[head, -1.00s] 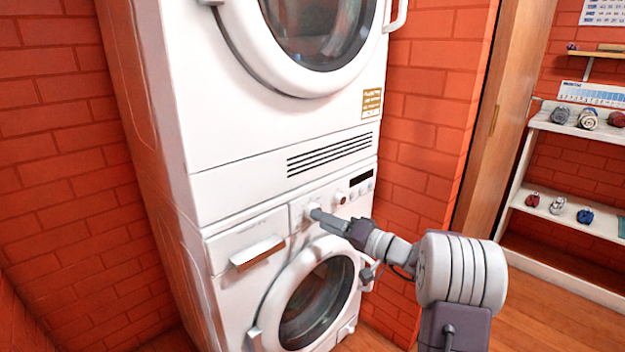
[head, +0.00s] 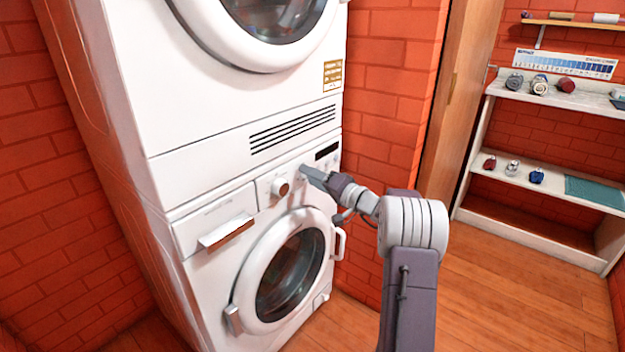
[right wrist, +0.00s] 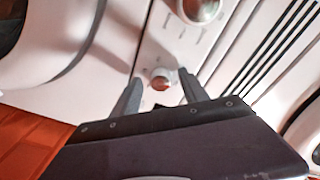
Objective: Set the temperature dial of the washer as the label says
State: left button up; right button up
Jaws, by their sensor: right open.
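The white washer (head: 205,262) is the lower machine of a stack. Its front panel has a larger round dial (head: 281,187), uncovered, which also shows at the top of the right wrist view (right wrist: 201,8). My right gripper (head: 306,171) is at the panel to the right of that dial and hides a smaller dial in the head view. In the right wrist view the smaller dial (right wrist: 160,78) lies between the open fingertips (right wrist: 161,86), with gaps on both sides. A gold label (head: 332,76) is on the upper machine; its text is unreadable. My left gripper is out of view.
A detergent drawer (head: 217,220) and the round door (head: 290,277) are left of and below the gripper. The upper machine (head: 140,80) rises above. White shelves (head: 590,96) with small items stand at the right, with bare wood floor (head: 510,290) before them.

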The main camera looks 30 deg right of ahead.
grip_shut()
